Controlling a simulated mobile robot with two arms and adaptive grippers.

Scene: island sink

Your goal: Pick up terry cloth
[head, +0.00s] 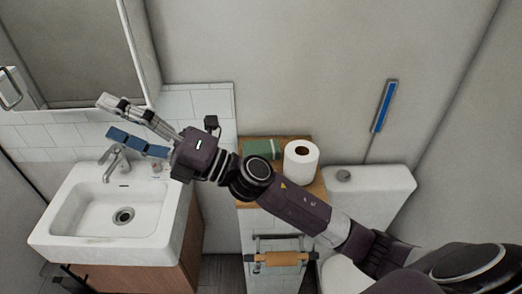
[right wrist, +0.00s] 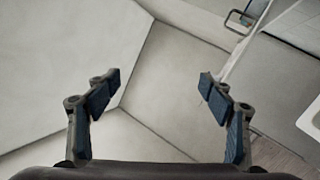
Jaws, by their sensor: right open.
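A green cloth-like item (head: 262,149) lies on the wooden ledge beside a toilet roll, partly behind my right arm. An orange-brown item (head: 287,258) is on the metal bar below the ledge. I cannot tell for certain which of them is the terry cloth. My right gripper (head: 107,116) is open and empty, raised above the sink, left of both items and apart from them. In the right wrist view, the fingers (right wrist: 160,88) are wide apart, with only wall surfaces between them and no cloth. My left gripper is not in view.
A white sink (head: 80,222) with a faucet (head: 113,160) stands at the left under a mirror cabinet (head: 75,50). The toilet roll (head: 300,162) stands on the ledge (head: 309,185). A toilet tank (head: 392,190) is at the right, below a blue-and-grey wall-mounted item (head: 384,106).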

